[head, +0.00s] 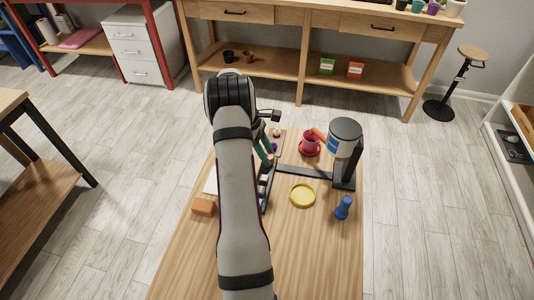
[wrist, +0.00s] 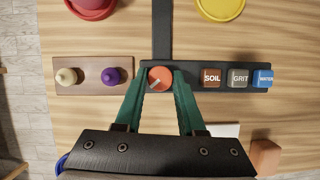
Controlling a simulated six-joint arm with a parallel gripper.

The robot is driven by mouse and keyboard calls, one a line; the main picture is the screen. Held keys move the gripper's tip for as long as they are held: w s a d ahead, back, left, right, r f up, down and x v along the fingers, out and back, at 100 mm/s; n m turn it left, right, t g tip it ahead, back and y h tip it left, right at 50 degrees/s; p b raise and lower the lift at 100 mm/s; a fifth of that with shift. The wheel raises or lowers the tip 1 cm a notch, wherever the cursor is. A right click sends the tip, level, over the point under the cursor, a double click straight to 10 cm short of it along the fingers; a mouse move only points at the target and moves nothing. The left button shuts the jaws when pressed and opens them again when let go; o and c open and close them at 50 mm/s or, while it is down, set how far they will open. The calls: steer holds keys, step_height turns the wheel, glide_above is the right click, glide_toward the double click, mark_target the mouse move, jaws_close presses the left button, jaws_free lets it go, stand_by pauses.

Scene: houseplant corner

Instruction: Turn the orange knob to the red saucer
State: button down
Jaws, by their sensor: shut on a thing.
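The orange knob (wrist: 160,78) sits on a dark control strip in the wrist view. A small light mark on it points toward the lower left. My gripper (wrist: 160,80) is shut on the knob, with one green finger at each side. In the head view my gripper (head: 266,152) is partly behind my arm, and I cannot make out the knob there. The red saucer (head: 301,152) stands beyond the strip in the head view with a red pot (head: 311,139) on it. It also shows at the top left of the wrist view (wrist: 90,14), cut off by the edge.
A yellow saucer (head: 303,195) lies nearer, below the dark bar (head: 305,172) that joins the strip to a dispenser (head: 345,135). SOIL (wrist: 212,78), GRIT (wrist: 237,78) and WATER (wrist: 263,78) buttons sit beside the knob. A wooden board (wrist: 90,88) with two pegs, an orange block (head: 204,207) and a blue object (head: 343,208) stand nearby.

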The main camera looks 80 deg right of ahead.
stand_by(0.4)
steer(key=c, duration=0.5)
jaws_free()
steer(key=v, duration=1.5)
steer(key=shift+r, duration=0.4)
steer(key=shift+w, duration=0.15)
